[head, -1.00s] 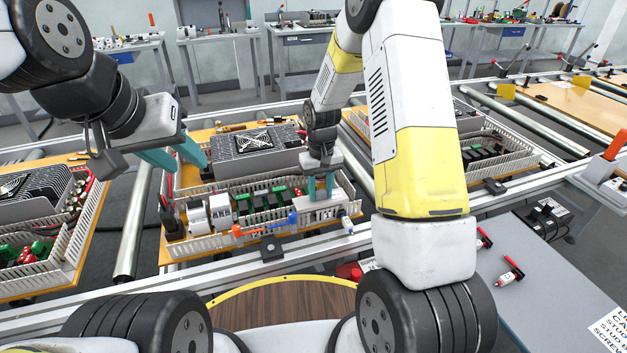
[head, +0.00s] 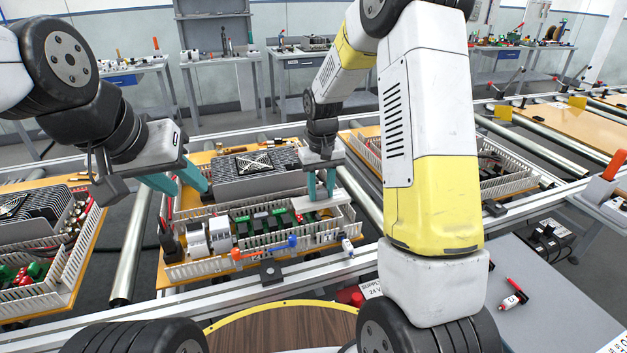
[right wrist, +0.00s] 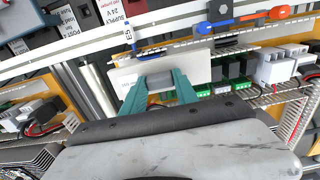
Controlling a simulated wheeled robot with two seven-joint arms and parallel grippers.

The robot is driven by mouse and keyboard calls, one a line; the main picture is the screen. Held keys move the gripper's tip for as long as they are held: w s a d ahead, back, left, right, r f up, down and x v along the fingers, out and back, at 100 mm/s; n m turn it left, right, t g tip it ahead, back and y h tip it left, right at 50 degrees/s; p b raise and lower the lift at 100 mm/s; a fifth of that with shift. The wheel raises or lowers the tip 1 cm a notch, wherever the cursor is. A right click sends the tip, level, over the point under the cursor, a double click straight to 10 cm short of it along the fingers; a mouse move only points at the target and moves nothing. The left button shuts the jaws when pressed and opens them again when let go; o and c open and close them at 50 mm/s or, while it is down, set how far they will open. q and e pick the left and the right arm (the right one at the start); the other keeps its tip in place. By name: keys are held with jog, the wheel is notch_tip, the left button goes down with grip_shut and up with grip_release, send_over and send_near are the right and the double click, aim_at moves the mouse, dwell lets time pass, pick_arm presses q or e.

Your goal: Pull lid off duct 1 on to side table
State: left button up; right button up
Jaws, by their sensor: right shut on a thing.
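My right gripper (head: 320,192) is shut on a pale grey duct lid (head: 336,203), a short flat strip at the front right of the middle board. The lid sits at or just above the slotted duct wall (head: 325,234); how far it is clear of the duct I cannot tell. In the right wrist view, the teal fingers (right wrist: 160,84) grip the middle of the lid (right wrist: 195,68). My left gripper (head: 178,184) is open and empty, above the left part of the same board.
The grey side table (head: 545,285) is at the right, with a red-capped marker (head: 514,300) on it. Rails and rollers (head: 131,250) flank the board.

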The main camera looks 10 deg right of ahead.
aim_at(322, 190)
jog(key=shift+r, duration=1.9)
